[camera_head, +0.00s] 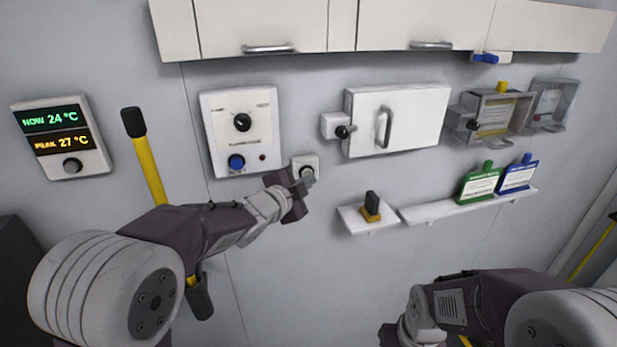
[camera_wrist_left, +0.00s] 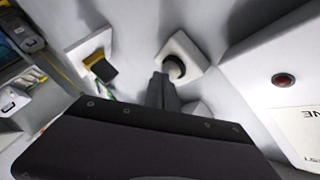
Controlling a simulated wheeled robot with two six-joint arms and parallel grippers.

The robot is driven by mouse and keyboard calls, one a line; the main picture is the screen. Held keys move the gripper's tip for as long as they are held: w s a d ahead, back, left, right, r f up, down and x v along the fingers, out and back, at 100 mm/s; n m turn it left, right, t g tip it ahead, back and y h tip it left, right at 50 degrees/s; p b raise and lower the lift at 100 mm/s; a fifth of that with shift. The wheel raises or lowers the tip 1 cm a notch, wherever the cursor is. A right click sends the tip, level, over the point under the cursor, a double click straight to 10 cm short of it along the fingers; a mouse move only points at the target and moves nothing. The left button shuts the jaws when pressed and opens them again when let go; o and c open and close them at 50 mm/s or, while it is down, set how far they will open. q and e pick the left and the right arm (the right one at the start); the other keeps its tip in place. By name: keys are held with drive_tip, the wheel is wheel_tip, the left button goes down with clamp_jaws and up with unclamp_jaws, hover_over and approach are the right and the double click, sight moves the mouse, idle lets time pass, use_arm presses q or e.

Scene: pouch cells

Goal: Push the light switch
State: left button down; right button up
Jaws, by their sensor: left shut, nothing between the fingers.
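The light switch (camera_head: 305,165) is a small white square plate on the wall, just right of the lower corner of the white control panel. In the left wrist view the plate (camera_wrist_left: 187,50) carries a dark round button (camera_wrist_left: 174,68). My left gripper (camera_head: 308,181) is shut and empty, its fingertips right at the lower part of the switch plate. In the left wrist view its fingers (camera_wrist_left: 160,88) end beside the button; I cannot tell whether they touch it. My right gripper is out of view; only my right arm shows at the lower right.
A control panel (camera_head: 240,132) with a black knob and a blue button is left of the switch. A white cabinet (camera_head: 397,122) with a handle is to the right. Below it, a small shelf (camera_head: 352,221) holds a black and yellow object (camera_head: 371,206). A yellow bar (camera_head: 149,170) stands at left.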

use_arm(q)
drive_tip(key=shift+s+d, duration=0.1)
drive_tip(key=shift+s, duration=0.3)
drive_tip(key=s+d+b, duration=0.2)
drive_tip(key=s+b, duration=0.2)
drive_tip(key=s, duration=0.1)
drive_tip(key=shift+s+b, duration=0.35)
